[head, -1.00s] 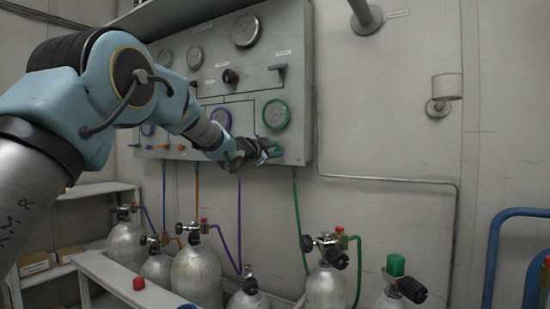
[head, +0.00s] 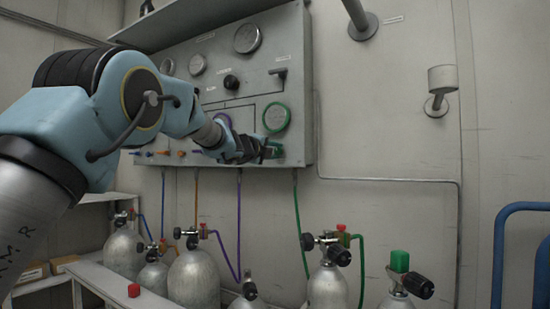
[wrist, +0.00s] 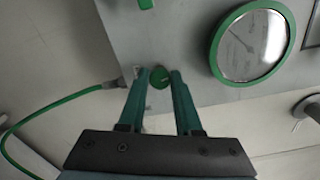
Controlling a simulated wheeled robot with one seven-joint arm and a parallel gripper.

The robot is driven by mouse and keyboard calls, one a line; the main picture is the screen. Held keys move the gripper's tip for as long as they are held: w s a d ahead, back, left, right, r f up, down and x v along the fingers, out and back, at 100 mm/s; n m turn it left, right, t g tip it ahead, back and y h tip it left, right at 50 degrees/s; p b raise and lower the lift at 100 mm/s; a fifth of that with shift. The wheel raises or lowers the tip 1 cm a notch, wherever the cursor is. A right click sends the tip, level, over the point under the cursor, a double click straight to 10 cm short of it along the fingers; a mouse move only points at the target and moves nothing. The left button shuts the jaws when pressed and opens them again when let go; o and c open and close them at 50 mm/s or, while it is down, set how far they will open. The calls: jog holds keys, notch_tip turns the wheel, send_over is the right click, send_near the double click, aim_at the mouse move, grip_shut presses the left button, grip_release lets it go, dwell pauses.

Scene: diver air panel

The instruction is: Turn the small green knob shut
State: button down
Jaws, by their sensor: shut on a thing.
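The small green knob (wrist: 160,77) sits at the lower edge of the grey panel, between my gripper's two fingers in the wrist view. My gripper (wrist: 158,84) is shut on the knob, a finger on each side of it. In the head view my gripper (head: 268,150) is at the panel's lower right, below the green-rimmed gauge (head: 276,117), and mostly covers the knob. The green-rimmed gauge also shows in the wrist view (wrist: 252,45), to the right of the knob.
The grey panel (head: 300,70) carries other gauges, a black knob (head: 231,82) and a lever (head: 279,71). A green hose (head: 298,215) hangs below it. Several gas cylinders (head: 194,278) stand underneath. A blue rail (head: 500,240) is at the right.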

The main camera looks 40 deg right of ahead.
jog(key=shift+m+b, duration=0.7)
jog(key=shift+m, duration=0.8)
jog(key=c, duration=0.6)
grip_release()
jog(key=b+v, duration=0.2)
jog(key=v, duration=0.8)
jog(key=shift+a, duration=0.35)
